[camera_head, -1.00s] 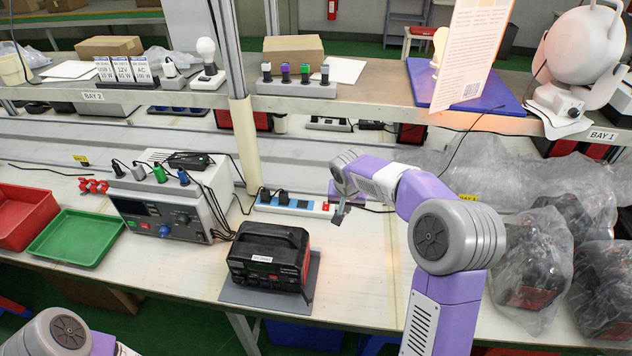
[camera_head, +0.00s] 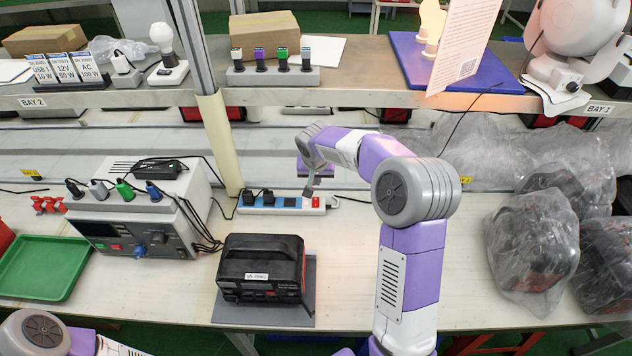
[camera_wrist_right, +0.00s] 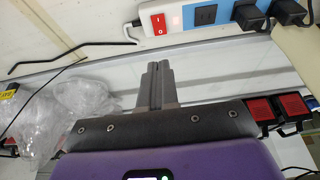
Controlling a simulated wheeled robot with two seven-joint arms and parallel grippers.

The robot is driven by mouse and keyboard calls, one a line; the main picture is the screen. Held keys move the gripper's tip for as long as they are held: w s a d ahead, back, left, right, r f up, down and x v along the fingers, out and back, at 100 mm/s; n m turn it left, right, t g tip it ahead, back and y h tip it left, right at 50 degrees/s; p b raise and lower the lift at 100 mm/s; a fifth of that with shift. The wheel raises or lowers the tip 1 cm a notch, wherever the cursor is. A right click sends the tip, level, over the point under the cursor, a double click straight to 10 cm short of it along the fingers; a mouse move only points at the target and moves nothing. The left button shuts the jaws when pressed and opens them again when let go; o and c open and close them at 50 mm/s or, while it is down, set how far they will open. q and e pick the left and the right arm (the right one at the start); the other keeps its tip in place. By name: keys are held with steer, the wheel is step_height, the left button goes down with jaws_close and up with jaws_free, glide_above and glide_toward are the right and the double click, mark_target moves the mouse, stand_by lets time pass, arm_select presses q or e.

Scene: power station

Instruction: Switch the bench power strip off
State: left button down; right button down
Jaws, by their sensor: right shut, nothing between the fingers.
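The bench power strip (camera_head: 283,210) is a white and blue bar lying on the bench behind the black power station. Its red rocker switch (camera_head: 316,202) is at its right end, and dark plugs sit in its left sockets. My right gripper (camera_head: 308,192) is shut and empty, beside the switch end. In the right wrist view, the shut fingertips (camera_wrist_right: 155,66) point toward the red switch (camera_wrist_right: 157,22), with a visible gap between them in the picture. I cannot tell the switch's position for sure. My left gripper is out of view; only part of that arm shows at lower left.
The black power station (camera_head: 262,268) stands on a grey mat in front of the strip. A grey bench supply (camera_head: 140,225) with cables is to its left, near a green tray (camera_head: 42,268). Plastic-wrapped units (camera_head: 530,240) crowd the right. A shelf (camera_head: 350,90) runs above the bench.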

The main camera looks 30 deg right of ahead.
mark_target(316, 198)
steer(key=b+x, duration=0.1)
steer(key=x, duration=0.4)
steer(key=b+x, duration=0.1)
steer(key=x, duration=0.5)
steer(key=shift+s+a+f, duration=0.15)
steer(key=shift+f, duration=0.2)
